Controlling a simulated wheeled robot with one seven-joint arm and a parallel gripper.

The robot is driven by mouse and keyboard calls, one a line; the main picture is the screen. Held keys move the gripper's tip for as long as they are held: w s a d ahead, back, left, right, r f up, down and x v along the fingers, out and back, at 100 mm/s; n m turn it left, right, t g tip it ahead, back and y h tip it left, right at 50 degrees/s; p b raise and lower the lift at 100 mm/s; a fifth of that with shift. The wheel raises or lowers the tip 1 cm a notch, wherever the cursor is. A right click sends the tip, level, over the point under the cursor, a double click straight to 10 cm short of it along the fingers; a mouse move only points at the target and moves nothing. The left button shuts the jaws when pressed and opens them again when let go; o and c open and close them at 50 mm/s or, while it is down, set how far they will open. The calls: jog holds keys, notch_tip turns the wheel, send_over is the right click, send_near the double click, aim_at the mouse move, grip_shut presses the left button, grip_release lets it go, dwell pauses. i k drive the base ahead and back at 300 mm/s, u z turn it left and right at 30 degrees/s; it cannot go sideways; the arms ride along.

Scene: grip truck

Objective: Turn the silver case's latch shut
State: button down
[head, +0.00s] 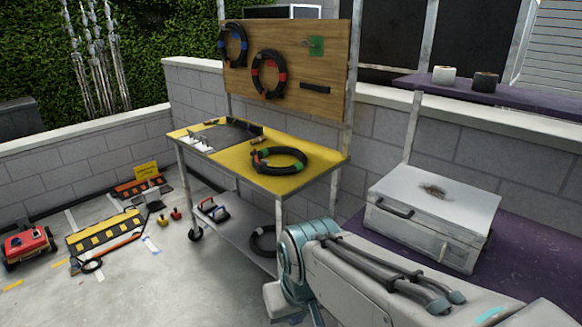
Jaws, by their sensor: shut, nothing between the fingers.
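The silver case (427,228) stands closed-looking on a purple top at the right. Its pale lid has a brown, dark smudge or small bundle on it. A dark handle (395,208) shows on its front left face. The latch is too small to make out, so I cannot tell how it is turned. My arm crosses the lower right in front of the case, and its bend hides part of the purple top. My gripper is not in view.
A yellow-topped cart (307,178) with a coiled black hose (279,160) stands left of the case, with a wooden pegboard (325,65) behind it. Two tape rolls (444,75) sit on a back ledge.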

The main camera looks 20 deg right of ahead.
aim_at(446, 249)
jog(key=z, duration=4.55)
jog(key=k, duration=0.6)
jog(key=u, duration=1.35)
